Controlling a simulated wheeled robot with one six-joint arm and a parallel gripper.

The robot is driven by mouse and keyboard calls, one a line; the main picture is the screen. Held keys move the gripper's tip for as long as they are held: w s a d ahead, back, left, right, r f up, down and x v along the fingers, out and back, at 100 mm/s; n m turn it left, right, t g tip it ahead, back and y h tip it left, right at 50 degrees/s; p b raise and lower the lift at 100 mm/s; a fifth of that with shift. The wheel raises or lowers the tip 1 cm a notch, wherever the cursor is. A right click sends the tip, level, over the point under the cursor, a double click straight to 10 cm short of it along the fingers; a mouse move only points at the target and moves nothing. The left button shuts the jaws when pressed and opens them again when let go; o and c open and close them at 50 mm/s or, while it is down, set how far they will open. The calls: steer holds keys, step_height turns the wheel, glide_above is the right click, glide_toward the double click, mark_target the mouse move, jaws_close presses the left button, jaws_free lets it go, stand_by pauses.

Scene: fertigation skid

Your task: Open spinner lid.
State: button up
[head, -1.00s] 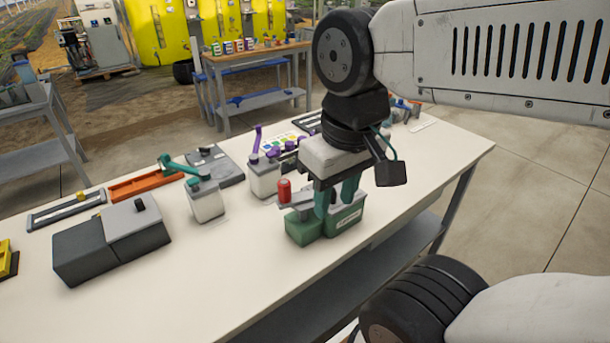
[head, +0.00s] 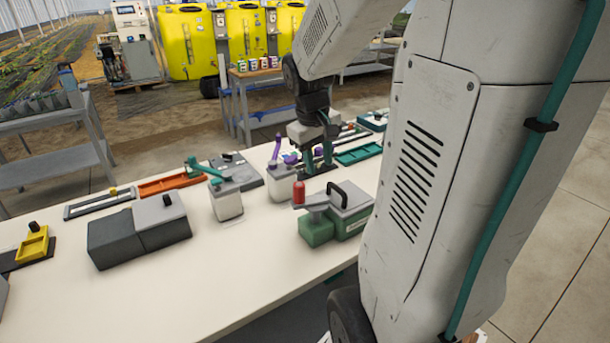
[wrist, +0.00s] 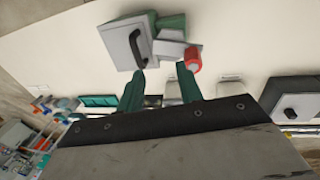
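A green unit (head: 317,231) with a grey lid (head: 352,203), a black loop handle (head: 338,192) and a red knob (head: 298,192) stands on the bench; it may be the spinner, but no readable label confirms this. The lid lies flat on top and looks closed. In the wrist view the lid (wrist: 123,45), handle (wrist: 138,48) and red knob (wrist: 193,59) show beyond the fingertips. My gripper (head: 319,170) hangs behind the unit in the head view, its teal fingers apart and empty. The wrist view also shows my gripper (wrist: 161,72) open, with no contact visible.
A dark grey box (head: 110,240) with a knobbed lighter cover stands at the left. White bottles with teal (head: 227,202) and purple (head: 281,177) levers stand left of the unit. An orange tray (head: 165,185) and a green tray (head: 358,154) lie further back. The front bench is clear.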

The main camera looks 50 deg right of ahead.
glide_toward(337, 187)
steer(key=f, duration=0.2)
steer(key=d+f, duration=0.1)
steer(key=f, duration=0.5)
steer(key=shift+d, duration=0.15)
jaws_close()
